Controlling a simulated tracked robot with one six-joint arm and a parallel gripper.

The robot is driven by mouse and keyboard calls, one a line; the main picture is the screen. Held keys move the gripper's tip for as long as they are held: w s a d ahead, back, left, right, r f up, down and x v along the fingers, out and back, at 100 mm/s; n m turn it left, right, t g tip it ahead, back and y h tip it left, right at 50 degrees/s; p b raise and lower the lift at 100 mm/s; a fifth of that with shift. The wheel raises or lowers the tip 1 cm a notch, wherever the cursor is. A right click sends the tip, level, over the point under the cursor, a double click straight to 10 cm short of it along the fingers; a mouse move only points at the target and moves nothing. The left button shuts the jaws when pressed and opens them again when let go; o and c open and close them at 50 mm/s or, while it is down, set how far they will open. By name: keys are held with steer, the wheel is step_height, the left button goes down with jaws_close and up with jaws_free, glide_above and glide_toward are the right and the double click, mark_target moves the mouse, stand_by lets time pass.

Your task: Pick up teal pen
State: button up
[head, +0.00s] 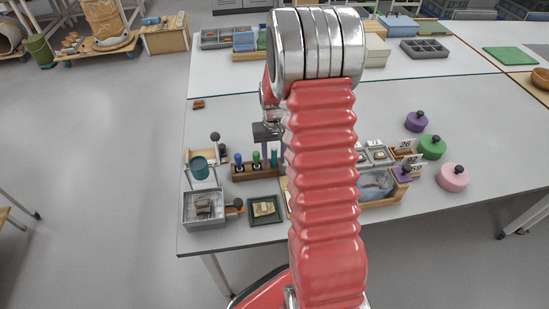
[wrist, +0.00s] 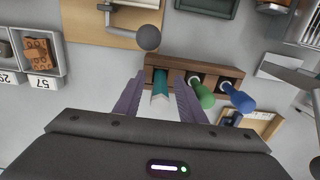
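The teal pen (head: 274,158) stands in the right end of a dark wooden pen holder (head: 257,174). In the wrist view the teal pen (wrist: 160,85) points up toward the camera, still in its slot in the holder (wrist: 214,72). My gripper (wrist: 158,95) has two purple fingers, one on each side of the teal pen, with a gap on both sides. It is open and holds nothing. In the head view my gripper (head: 273,145) is just above the pen, partly hidden by my red arm. A green pen (wrist: 204,97) and a blue pen (wrist: 239,99) stand beside the teal one.
A stand with a teal cup (head: 199,168) and a grey tray of sherds (head: 187,215) are left of the holder. A dark green tray (head: 265,221) lies in front. In the wrist view a grey ball knob (wrist: 148,37) is near the holder. The table behind is mostly clear.

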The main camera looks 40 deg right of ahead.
jaws_close()
stand_by(0.3)
steer(key=shift+r, duration=0.1)
step_height(320, 180, up, 10)
steer(key=shift+f, duration=0.1)
stand_by(0.6)
stand_by(0.5)
